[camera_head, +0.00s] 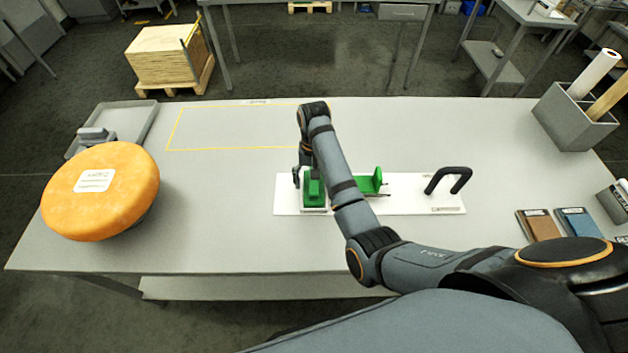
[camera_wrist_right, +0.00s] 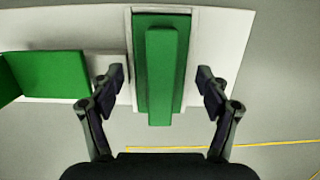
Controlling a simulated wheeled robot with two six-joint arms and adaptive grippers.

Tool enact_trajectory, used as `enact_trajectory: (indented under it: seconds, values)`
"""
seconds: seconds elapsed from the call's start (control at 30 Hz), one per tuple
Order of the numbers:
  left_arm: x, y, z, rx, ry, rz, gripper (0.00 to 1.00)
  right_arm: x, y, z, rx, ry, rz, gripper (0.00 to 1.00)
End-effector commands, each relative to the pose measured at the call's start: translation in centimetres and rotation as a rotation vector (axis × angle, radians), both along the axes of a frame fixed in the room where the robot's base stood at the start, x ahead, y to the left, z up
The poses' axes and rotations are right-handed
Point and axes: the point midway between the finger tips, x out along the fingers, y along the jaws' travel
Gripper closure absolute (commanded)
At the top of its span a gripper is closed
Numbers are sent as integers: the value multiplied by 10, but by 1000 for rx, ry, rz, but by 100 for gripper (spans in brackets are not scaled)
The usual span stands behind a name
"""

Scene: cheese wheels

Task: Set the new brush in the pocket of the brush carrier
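A white board (camera_head: 410,203) lies on the table and carries green parts. A green block (camera_head: 314,192) sits in a pale frame at its left end. In the right wrist view the green block (camera_wrist_right: 162,95) has a raised ridge. My right gripper (camera_head: 302,178) is over this end. Its open fingers (camera_wrist_right: 160,78) stand on either side of the block, with gaps on both sides. A green bracket (camera_head: 371,181) stands to the block's right, partly behind my forearm. I cannot tell for sure which part is the new brush or the pocket. My left gripper is not in view.
An orange cheese wheel (camera_head: 100,190) sits at the left. A grey tray (camera_head: 140,118) behind it holds a grey object (camera_head: 95,135). A black handle (camera_head: 448,178) rises from the board's right end. Brown (camera_head: 538,225) and blue (camera_head: 578,223) flat items lie at the right. The yellow-outlined area (camera_head: 230,128) is clear.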

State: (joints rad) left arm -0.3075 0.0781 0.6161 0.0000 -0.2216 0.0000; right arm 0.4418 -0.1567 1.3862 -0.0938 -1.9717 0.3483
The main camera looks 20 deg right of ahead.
Motion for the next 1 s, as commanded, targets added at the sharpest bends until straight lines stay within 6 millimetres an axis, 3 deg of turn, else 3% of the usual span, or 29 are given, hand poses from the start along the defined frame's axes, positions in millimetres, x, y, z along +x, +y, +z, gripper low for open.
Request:
enact_trajectory:
  seconds: [0.33, 0.53, 0.8, 1.0]
  values:
    - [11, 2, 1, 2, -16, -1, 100, 0, 0, 6, 1, -1, 0, 23]
    - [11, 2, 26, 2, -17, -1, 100, 5, -1, 42, 0, -2, 0, 23]
    - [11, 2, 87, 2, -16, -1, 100, 14, -4, 108, 1, -1, 0, 23]
    - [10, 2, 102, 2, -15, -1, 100, 17, -5, 125, 0, 1, 0, 23]
